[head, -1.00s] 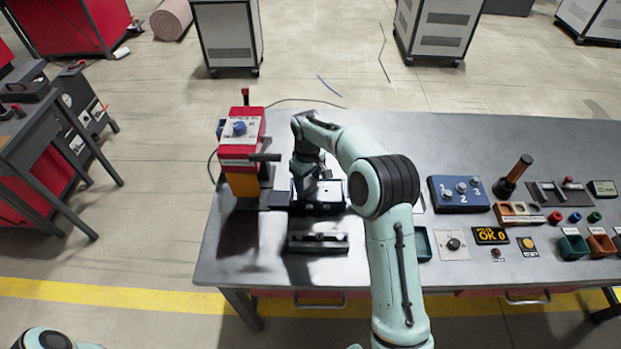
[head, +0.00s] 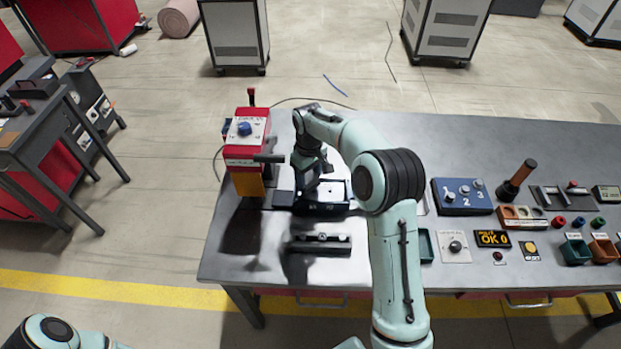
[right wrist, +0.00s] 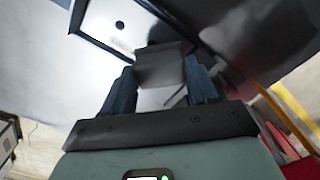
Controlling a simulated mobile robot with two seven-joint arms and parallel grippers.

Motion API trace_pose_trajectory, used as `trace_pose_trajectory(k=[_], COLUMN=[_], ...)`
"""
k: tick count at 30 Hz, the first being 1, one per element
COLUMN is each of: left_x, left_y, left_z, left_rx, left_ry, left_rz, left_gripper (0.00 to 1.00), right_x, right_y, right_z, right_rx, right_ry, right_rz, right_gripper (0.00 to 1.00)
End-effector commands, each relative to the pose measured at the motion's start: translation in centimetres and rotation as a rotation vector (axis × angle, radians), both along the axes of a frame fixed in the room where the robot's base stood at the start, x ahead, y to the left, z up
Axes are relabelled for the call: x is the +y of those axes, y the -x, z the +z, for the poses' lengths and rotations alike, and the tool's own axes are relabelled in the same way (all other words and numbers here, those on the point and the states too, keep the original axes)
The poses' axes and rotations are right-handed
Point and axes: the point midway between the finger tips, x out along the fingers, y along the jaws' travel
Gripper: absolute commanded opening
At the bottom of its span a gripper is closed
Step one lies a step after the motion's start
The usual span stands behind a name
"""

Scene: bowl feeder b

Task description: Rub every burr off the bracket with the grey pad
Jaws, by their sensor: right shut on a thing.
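My right gripper (head: 308,190) is low over a dark-framed holder (head: 320,209) on the bench, left of centre. In the right wrist view its blue fingers (right wrist: 161,88) are shut on a grey block, which looks like the grey pad (right wrist: 160,66). A pale metal plate with a dark round hole, which looks like the bracket (right wrist: 108,18), lies in the dark frame beyond the pad. Part of it shows right of the gripper in the head view (head: 334,191). I cannot tell whether the pad touches it. Burrs cannot be made out. My left gripper is out of view.
A red machine (head: 247,150) with a blue knob stands close left of the holder. A dark slotted block (head: 320,243) lies in front. A blue numbered box (head: 462,196), an OK display (head: 493,238) and small bins (head: 575,252) fill the right side.

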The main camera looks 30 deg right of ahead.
Motion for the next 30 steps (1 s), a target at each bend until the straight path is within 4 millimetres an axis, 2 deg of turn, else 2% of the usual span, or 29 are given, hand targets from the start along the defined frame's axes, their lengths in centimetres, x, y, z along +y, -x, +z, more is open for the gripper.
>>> trace_pose_trajectory(k=[3,19,30], left_x=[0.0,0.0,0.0], left_y=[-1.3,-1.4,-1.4], left_z=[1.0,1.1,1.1], left_rx=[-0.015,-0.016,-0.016], left_ry=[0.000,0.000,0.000], left_rz=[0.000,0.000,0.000], left_gripper=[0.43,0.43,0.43], right_x=[0.1,0.3,0.4], right_y=[-0.5,0.7,0.9], right_z=[1.2,5.1,5.6], right_rx=[0.000,0.002,0.004], right_ry=[0.000,0.000,0.001], right_rz=[0.000,-0.002,-0.002], right_gripper=[0.24,0.24,0.24])
